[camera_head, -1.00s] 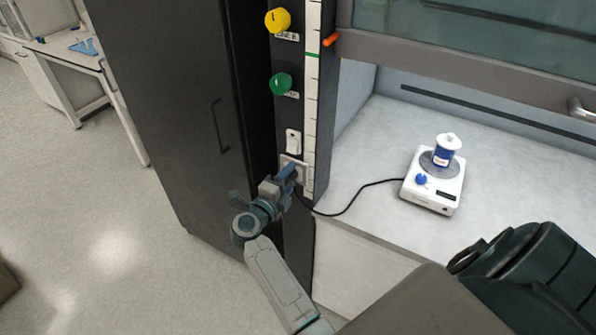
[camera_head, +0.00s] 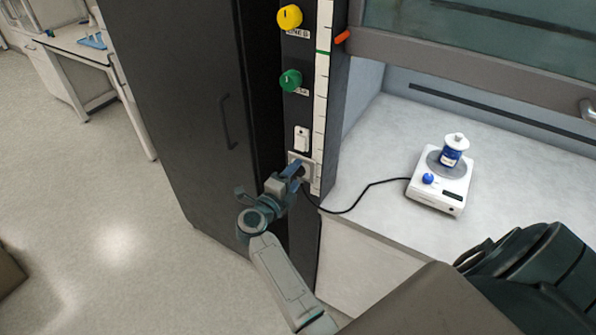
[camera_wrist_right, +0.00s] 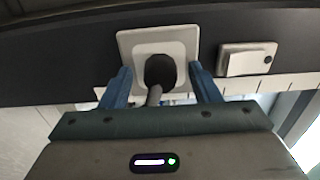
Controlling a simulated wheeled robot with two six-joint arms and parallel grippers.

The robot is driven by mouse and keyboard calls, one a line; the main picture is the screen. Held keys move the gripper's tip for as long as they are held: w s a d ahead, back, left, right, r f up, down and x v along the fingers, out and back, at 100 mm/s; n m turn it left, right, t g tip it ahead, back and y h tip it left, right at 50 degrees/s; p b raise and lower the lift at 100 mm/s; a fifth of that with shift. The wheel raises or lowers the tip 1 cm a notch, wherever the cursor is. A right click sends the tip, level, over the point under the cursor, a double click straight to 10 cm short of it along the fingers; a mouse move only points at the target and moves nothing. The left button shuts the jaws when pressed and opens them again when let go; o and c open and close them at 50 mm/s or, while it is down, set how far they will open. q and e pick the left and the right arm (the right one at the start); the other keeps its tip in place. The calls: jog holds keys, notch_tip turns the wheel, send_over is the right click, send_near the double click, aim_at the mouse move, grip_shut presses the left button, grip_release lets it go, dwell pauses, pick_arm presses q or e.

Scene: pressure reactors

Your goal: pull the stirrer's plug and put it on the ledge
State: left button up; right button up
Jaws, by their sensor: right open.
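The stirrer's black plug (camera_wrist_right: 160,70) sits in a white wall socket (camera_wrist_right: 124,48) on the dark post. My right gripper (camera_wrist_right: 158,85) is open, with one blue finger on each side of the plug, apart from it. In the head view my right gripper (camera_head: 294,173) is at the socket (camera_head: 308,160) and hides the plug there. The black cord (camera_head: 352,207) runs from the gripper to the white stirrer (camera_head: 437,193) on the worktop. The ledge is most likely this pale worktop (camera_head: 385,150), though I cannot be sure. My left gripper is not in view.
A white switch (camera_wrist_right: 246,59) is beside the socket. Green (camera_head: 290,80) and yellow (camera_head: 289,17) knobs are higher on the post. A blue-labelled bottle (camera_head: 453,152) stands on the stirrer. The raised sash (camera_head: 470,60) spans above the worktop. Worktop left of the stirrer is clear except for the cord.

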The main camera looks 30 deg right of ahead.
dwell(0.4)
grip_shut()
jog(key=shift+a, duration=0.1)
jog(key=v, duration=0.6)
dwell(1.0)
jog(key=shift+s+f, duration=0.15)
jog(key=shift+x, duration=1.95)
